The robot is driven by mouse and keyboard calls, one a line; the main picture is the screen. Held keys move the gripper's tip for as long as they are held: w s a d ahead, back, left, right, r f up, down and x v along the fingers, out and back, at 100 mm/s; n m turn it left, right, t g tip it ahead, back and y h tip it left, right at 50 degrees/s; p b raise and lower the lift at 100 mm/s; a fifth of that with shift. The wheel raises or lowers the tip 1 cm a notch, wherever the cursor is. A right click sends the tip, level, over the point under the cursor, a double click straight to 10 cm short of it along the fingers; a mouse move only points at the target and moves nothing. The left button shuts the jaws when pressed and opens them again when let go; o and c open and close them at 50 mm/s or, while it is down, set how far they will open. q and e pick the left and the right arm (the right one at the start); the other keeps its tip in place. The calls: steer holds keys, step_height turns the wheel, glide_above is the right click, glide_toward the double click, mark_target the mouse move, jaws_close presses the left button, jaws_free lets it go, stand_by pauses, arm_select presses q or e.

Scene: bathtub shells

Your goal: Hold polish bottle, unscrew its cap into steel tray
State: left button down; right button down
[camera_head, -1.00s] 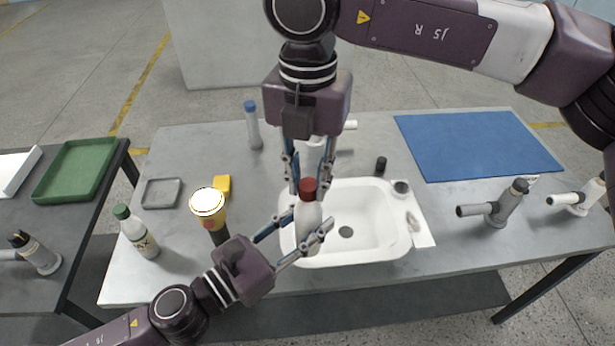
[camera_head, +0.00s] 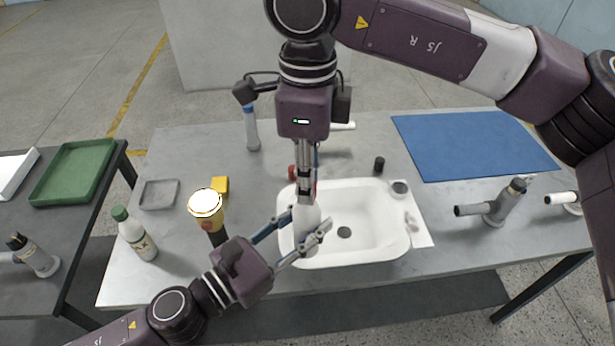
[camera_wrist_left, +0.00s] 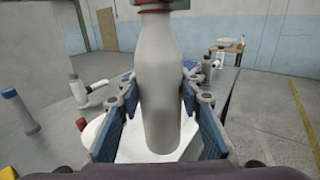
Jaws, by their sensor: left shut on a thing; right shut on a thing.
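The white polish bottle (camera_head: 306,214) stands roughly upright over the left end of the white tub. My left gripper (camera_head: 305,225) is shut around its body. The bottle also fills the middle of the left wrist view (camera_wrist_left: 162,85), between the finger pads. My right gripper (camera_head: 306,190) points down from above and is shut at the bottle's top. It hides the cap in the head view. The red cap (camera_wrist_left: 155,8) shows at the top edge of the left wrist view; whether it is loose cannot be told. The grey steel tray (camera_head: 159,182) lies at the table's left.
The white tub (camera_head: 398,248) is below the bottle. A green-capped bottle (camera_head: 135,234), a yellow-and-black tool (camera_head: 208,208) and a yellow block (camera_head: 220,186) stand left. A blue-capped tube (camera_head: 252,130) is behind. A small red thing (camera_head: 293,172) is beside the right fingers. A blue mat (camera_head: 475,145) lies right.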

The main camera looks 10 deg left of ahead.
arm_select(q)
steer(key=shift+s+d, duration=0.1)
arm_select(e)
steer(key=n, duration=0.6)
steer(key=shift+w+n, duration=0.15)
steer(key=shift+n, duration=0.25)
steer(key=n, duration=0.6)
steer(key=shift+a+r, duration=0.1)
steer(key=n, duration=1.2)
steer(key=shift+a+n, duration=0.1)
steer(key=shift+n, duration=0.3)
steer(key=shift+r, duration=0.15)
steer(key=shift+r, duration=1)
